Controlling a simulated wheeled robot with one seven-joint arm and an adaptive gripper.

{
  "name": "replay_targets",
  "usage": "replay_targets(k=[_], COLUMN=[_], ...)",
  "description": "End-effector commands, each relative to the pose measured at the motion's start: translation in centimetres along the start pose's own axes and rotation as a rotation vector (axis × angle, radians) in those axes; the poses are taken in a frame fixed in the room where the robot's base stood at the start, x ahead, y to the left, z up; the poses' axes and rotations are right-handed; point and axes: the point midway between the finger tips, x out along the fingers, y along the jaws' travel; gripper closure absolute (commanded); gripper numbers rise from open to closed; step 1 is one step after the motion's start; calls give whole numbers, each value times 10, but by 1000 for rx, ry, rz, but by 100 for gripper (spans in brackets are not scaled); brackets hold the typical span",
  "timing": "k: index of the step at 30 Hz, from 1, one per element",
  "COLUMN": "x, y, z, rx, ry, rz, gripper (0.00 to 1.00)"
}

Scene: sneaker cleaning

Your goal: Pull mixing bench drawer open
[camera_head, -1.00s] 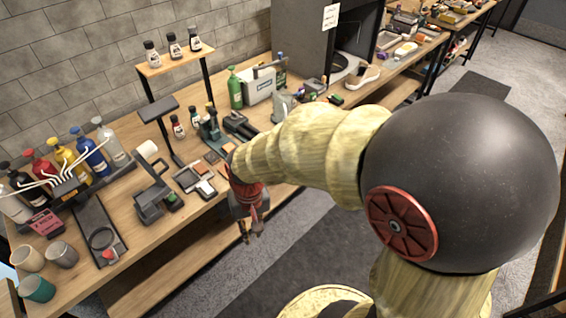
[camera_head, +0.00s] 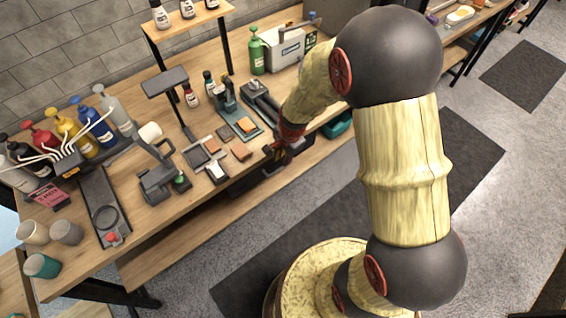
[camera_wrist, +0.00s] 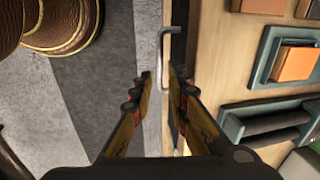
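My gripper (camera_wrist: 164,76) is open, with one dark-tipped finger on each side of a thin pale metal handle (camera_wrist: 161,62). The handle stands out from the front edge of the wooden bench (camera_wrist: 207,70) and lies between the fingertips. I cannot tell whether a finger touches it. In the head view my gripper (camera_head: 277,151) is at the bench's front edge. The drawer front is mostly hidden there by the arm and shadow; no gap at the drawer shows.
The bench top (camera_head: 140,217) carries pump bottles (camera_head: 98,127), cups (camera_head: 66,232), a green bottle (camera_head: 256,56) and trays with small blocks (camera_head: 240,124) near the front edge. A lower shelf (camera_head: 150,262) runs underneath. The floor (camera_head: 195,275) in front is clear around a dark mat.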

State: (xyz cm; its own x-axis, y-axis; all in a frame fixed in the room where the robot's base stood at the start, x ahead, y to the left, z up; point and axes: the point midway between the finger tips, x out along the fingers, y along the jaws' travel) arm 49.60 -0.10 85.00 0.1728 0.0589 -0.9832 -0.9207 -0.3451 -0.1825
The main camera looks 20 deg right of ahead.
Motion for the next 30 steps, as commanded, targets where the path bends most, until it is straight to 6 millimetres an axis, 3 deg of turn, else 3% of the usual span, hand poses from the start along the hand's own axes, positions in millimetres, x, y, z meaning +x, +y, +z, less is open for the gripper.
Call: replay_targets(k=[8, 22, 30], x=[8, 73, 78], y=[0, 0, 0], z=[0, 0, -1], rx=[35, 33, 33], ry=[1, 1, 2], rz=[-2, -1, -2], gripper=[84, 84, 84])
